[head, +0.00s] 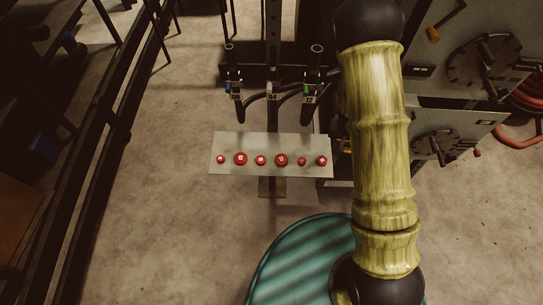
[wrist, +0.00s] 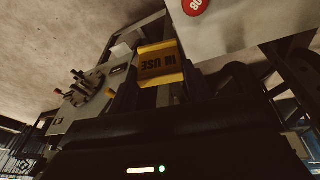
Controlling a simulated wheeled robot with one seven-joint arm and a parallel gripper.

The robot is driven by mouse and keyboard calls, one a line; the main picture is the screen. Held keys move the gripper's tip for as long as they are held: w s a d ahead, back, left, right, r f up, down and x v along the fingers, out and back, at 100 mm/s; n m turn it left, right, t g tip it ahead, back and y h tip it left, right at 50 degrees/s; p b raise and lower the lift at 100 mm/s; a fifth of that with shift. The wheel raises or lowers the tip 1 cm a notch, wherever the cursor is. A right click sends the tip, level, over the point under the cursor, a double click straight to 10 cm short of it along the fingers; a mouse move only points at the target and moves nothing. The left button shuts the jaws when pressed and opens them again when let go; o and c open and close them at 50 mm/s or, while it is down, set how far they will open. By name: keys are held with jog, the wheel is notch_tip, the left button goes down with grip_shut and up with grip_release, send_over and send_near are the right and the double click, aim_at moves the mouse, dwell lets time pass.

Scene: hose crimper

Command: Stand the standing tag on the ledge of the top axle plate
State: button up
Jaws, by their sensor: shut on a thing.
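My gripper (wrist: 158,95) shows in the wrist view, shut on a yellow standing tag (wrist: 160,64). The tag's dark lettering reads "IN USE" upside down in this view. In the head view my arm hides the gripper and the tag. The top axle plate (head: 424,54) is a grey panel at the upper right of the head view, with a dark round disc (head: 485,62) on it. I cannot make out its ledge.
A pale button panel (head: 270,140) with several red buttons stands left of my arm. A lower plate with a dark disc (head: 438,148) and a reddish hose (head: 515,137) are at the right. Dark rails (head: 105,135) run along the left. Floor between rails and panel is clear.

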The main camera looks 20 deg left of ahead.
jog(key=s+a+r+n+b, duration=0.1)
jog(key=a+r+b, duration=0.1)
jog(key=a+b, duration=0.2)
jog(key=s+a+r+n+y+b, duration=0.1)
jog(key=a+b, duration=0.4)
jog(key=a, duration=0.5)
jog(key=shift+s+a+r, duration=0.4)
jog(key=shift+s+r, duration=0.1)
jog(key=shift+r, duration=0.3)
